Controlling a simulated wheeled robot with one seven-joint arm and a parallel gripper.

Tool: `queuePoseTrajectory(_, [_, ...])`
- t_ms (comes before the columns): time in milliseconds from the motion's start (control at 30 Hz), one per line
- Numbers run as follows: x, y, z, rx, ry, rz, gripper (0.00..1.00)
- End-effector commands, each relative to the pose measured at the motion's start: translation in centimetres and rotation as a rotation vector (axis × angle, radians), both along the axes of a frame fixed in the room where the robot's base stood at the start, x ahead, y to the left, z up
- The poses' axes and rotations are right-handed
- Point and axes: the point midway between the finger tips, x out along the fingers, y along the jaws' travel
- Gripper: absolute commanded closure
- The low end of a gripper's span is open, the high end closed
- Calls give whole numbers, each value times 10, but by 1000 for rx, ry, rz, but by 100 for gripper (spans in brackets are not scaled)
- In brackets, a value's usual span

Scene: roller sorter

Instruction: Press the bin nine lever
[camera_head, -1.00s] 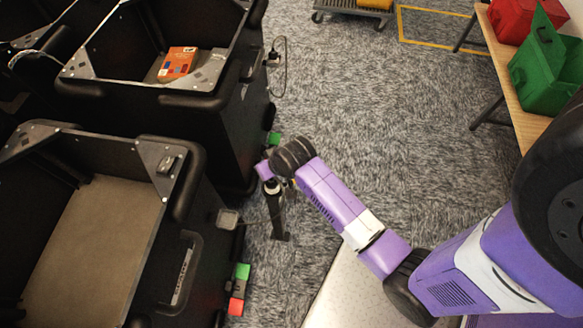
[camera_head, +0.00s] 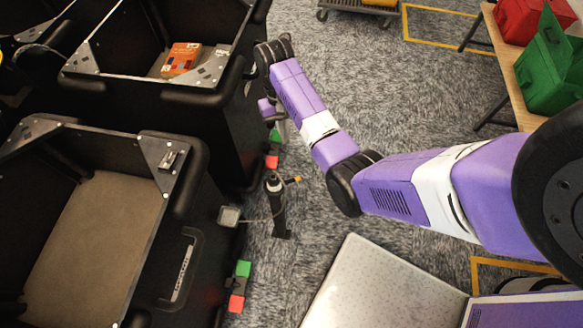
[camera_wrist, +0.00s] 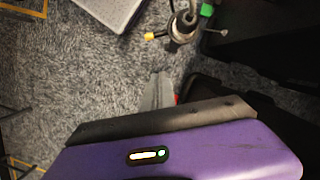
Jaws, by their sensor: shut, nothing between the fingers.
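Two green-and-red lever blocks sit low on the right sides of the black bins. The near one (camera_head: 238,287) is in the lower middle of the head view. The far one (camera_head: 272,161) is beside the far bin, partly hidden by my arm. No readable number marks either as bin nine. My gripper (camera_head: 280,127) hangs beside the far bin, close to the far block; I cannot tell whether they touch. In the wrist view my gripper (camera_wrist: 158,80) is shut and empty, with a red patch (camera_wrist: 177,99) just beside its fingers.
A black post (camera_head: 277,208) with a yellow-tipped arm stands between the blocks; it also shows in the wrist view (camera_wrist: 183,27). The near bin (camera_head: 190,190) is empty; the far bin (camera_head: 190,98) holds an orange box (camera_head: 181,60). Carpet lies open to the right.

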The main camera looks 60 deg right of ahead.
Motion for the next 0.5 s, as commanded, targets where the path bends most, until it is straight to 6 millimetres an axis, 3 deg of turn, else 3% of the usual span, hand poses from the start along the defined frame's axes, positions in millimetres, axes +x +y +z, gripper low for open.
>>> queuePoseTrajectory(267, [-1, 1, -6, 0, -1, 1, 100])
queuePoseTrajectory(500, [-8, 7, -42, 1, 2, 1, 100])
